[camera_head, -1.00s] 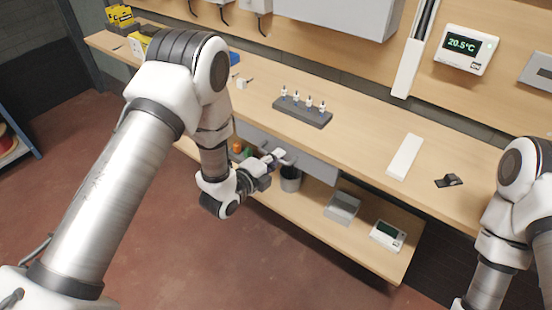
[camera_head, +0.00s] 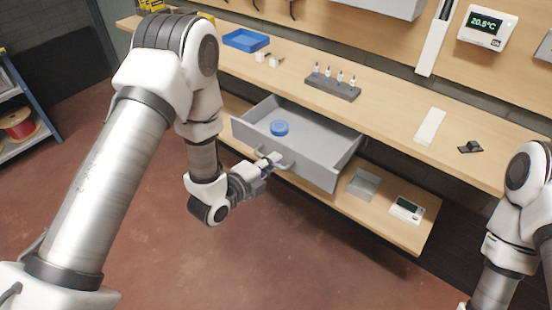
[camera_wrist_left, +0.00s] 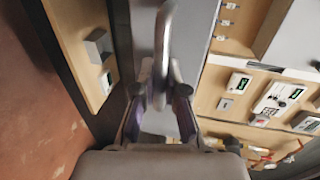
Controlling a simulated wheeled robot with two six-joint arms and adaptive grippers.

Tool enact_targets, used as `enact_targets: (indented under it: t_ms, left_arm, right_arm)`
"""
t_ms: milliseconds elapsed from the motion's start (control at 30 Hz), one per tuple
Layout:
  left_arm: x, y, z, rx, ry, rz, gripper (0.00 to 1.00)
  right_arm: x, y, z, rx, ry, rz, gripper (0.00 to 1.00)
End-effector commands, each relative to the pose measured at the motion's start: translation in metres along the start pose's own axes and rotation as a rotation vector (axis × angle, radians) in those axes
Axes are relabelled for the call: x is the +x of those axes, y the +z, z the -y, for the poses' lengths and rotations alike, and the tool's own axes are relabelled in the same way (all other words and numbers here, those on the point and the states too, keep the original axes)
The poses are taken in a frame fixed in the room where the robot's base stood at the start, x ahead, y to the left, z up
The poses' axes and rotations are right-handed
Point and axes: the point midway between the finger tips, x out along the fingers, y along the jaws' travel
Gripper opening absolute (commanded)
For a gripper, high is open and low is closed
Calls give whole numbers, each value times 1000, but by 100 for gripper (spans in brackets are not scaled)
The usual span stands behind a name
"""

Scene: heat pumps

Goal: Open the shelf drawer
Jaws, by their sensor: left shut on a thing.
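The grey shelf drawer (camera_head: 318,166) hangs under the workbench top and is pulled well out, its inside showing. A blue round roll (camera_head: 279,128) lies in it toward the left. My left gripper (camera_head: 268,162) is shut on the drawer handle (camera_head: 284,163) at the drawer's front. In the left wrist view the handle (camera_wrist_left: 163,45) runs upright between the two fingers (camera_wrist_left: 160,90). My right arm shows at the right edge of the head view, but its gripper is out of the frame.
The workbench top (camera_head: 390,120) carries a dark rack (camera_head: 333,88) of small bottles, a blue tray (camera_head: 246,40) and a white bar (camera_head: 430,126). The lower shelf (camera_head: 400,232) holds a grey box (camera_head: 364,184) and a white meter (camera_head: 407,209). The floor before the drawer is clear.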

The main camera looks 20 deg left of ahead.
Motion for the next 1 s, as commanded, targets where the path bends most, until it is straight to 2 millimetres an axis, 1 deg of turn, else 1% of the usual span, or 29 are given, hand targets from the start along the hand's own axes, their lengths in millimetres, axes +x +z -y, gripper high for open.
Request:
enact_targets:
  t_ms: [333,367,400,433,767,867,1000]
  left_arm:
    - [-1,0,-1,0,1,-1,0]
    - [-1,0,-1,0,1,-1,18]
    - [-1,0,-1,0,1,-1,32]
    - [-1,0,-1,0,1,-1,37]
    - [-4,0,-1,0,1,0,37]
    - [-16,1,-1,-3,3,2,37]
    - [-46,1,-2,-5,5,2,37]
  right_arm:
    - [0,0,0,0,0,0,48]
    - [0,0,0,0,0,0,48]
    - [0,0,0,0,0,0,48]
    - [0,0,0,0,0,0,48]
    - [0,0,0,0,0,0,48]
    - [0,0,0,0,0,0,48]
    - [0,0,0,0,0,0,48]
